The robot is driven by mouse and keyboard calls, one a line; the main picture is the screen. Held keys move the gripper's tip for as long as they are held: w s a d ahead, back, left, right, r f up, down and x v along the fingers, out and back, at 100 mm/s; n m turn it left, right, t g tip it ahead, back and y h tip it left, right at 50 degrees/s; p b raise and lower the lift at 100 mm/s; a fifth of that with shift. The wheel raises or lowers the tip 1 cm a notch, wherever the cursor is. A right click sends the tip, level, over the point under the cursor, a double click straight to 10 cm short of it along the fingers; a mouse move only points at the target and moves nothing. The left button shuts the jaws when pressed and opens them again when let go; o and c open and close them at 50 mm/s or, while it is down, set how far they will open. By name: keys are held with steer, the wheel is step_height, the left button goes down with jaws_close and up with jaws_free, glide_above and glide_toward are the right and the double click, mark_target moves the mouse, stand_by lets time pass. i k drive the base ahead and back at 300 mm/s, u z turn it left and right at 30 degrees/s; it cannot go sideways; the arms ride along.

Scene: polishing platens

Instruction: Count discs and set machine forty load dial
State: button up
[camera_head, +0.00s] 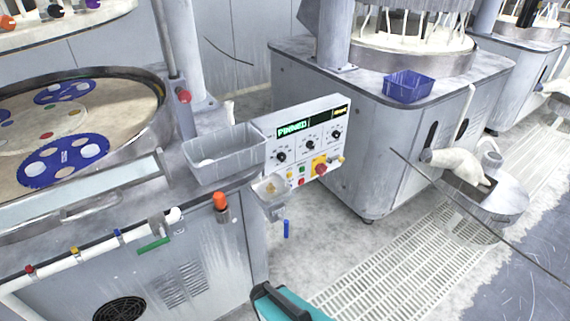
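A control panel (306,141) faces me near the centre, with a green-lit display (293,130) whose text is too small to read surely. On the left machine, the sandy round platen (130,105) carries blue carriers (65,160) holding pale round discs (70,157). Another blue carrier (64,92) lies farther back. The platen's left side is cut off. My gripper is not in view; a teal and black part of mine shows at the bottom.
A grey bin (224,155) stands left of the panel, with a small tray (271,188) below. A red mushroom button (320,169) sits low on the panel. A second machine (380,140) with a blue basket (409,85) stands right. Grated floor (390,262) lies open.

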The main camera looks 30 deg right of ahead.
mark_target(280, 156)
steer(key=u, duration=0.15)
steer(key=k, duration=0.4)
steer(key=u, duration=0.65)
